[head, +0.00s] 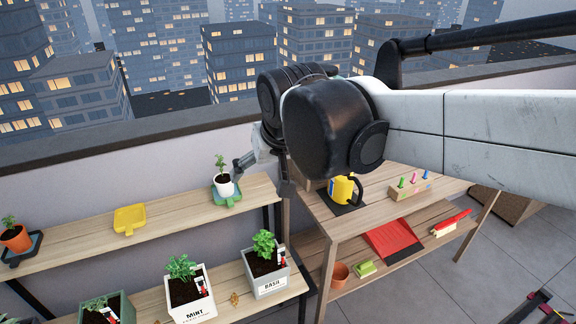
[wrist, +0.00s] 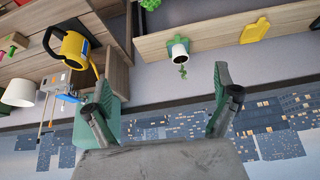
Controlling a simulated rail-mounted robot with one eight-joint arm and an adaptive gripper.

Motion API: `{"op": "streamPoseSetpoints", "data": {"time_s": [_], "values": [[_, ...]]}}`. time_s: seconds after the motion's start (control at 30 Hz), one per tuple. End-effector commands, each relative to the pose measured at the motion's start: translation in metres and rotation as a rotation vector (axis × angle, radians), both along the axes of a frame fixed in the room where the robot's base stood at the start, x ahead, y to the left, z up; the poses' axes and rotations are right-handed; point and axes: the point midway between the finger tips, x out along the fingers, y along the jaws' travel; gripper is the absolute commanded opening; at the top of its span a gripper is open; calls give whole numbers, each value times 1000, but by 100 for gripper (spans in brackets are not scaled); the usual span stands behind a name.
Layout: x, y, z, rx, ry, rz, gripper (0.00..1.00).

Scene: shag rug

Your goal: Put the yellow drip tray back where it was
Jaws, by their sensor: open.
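The yellow drip tray (head: 129,219) lies empty on the upper plant shelf, between a terracotta pot on the left and a white pot on the right. It also shows in the wrist view (wrist: 255,28), at the top right of that upside-down picture. My gripper (wrist: 168,80) is open and empty, its two fingers spread wide apart. In the head view it is largely hidden behind my arm, to the right of the white pot. It is apart from the yellow tray.
The white pot (head: 224,185) with a seedling stands on a green tray (head: 229,201). The terracotta pot (head: 16,237) sits on a dark tray. Planters of mint (head: 190,290) and basil (head: 266,275) fill the lower shelf. A yellow watering can (head: 342,190) stands on the right table.

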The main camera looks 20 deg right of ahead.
Motion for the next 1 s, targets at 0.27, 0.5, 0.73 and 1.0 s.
{"op": "streamPoseSetpoints", "data": {"time_s": [0.27, 0.5, 0.73, 1.0], "values": [[-81, -51, -25, -10, -42, -30, 95], [-125, -72, -50, -20, -70, -45, 95], [-135, -77, -57, -23, -78, -48, 95], [-135, -76, -57, -23, -78, -47, 95]]}}
